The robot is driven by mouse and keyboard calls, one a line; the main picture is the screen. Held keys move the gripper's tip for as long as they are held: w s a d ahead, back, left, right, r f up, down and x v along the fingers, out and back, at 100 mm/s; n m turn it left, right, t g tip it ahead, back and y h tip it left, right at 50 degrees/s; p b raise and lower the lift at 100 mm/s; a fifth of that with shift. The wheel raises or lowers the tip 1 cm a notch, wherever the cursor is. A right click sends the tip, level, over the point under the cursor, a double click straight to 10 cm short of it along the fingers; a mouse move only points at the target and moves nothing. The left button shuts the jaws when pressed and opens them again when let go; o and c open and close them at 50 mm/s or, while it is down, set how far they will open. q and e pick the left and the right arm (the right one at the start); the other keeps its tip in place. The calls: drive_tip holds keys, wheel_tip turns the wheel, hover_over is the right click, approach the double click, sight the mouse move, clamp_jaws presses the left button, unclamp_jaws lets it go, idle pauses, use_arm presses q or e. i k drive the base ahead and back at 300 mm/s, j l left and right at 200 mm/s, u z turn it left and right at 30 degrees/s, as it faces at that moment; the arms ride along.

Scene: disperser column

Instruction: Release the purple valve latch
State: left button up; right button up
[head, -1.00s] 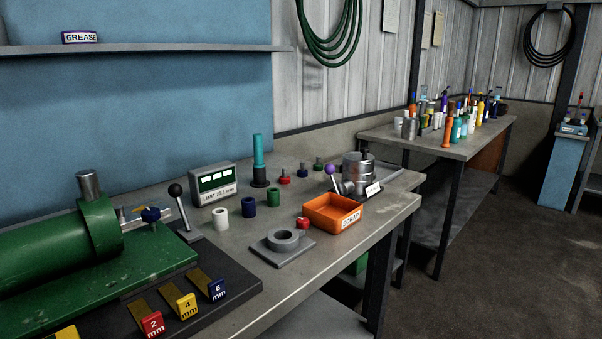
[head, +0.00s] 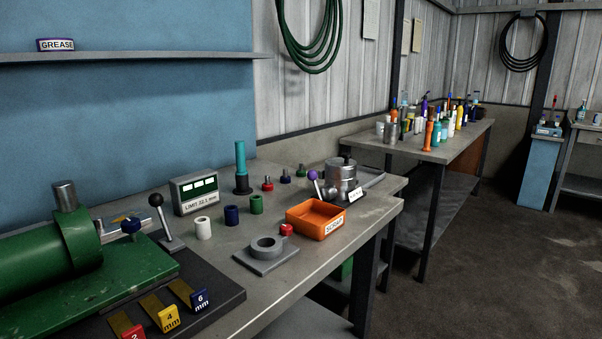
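The purple ball knob of the valve latch (head: 312,175) stands at the far right of the workbench. The latch's lower part is partly hidden behind the orange scrap tray. Neither of my grippers shows in the head view.
The orange scrap tray (head: 315,219) stands in front of the latch, with a grey ring block (head: 266,251) to its left. Several coloured cylinders stand behind. A green machine (head: 80,260) fills the bench's left. Open floor (head: 490,260) lies to the right.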

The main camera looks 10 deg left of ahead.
sight(311, 174)
drive_tip(key=i+l+u, duration=0.1)
drive_tip(key=u, duration=1.2)
drive_tip(key=l+u, duration=0.25)
drive_tip(key=l, duration=0.25)
drive_tip(key=l+u, duration=0.2)
drive_tip(key=l, duration=0.25)
drive_tip(key=k+l+u, duration=0.25)
drive_tip(key=l, duration=0.2)
drive_tip(key=l+u, duration=0.2)
drive_tip(key=l, duration=0.3)
drive_tip(key=k+l+u, duration=0.25)
drive_tip(key=l, duration=0.6)
drive_tip(key=k, duration=0.05)
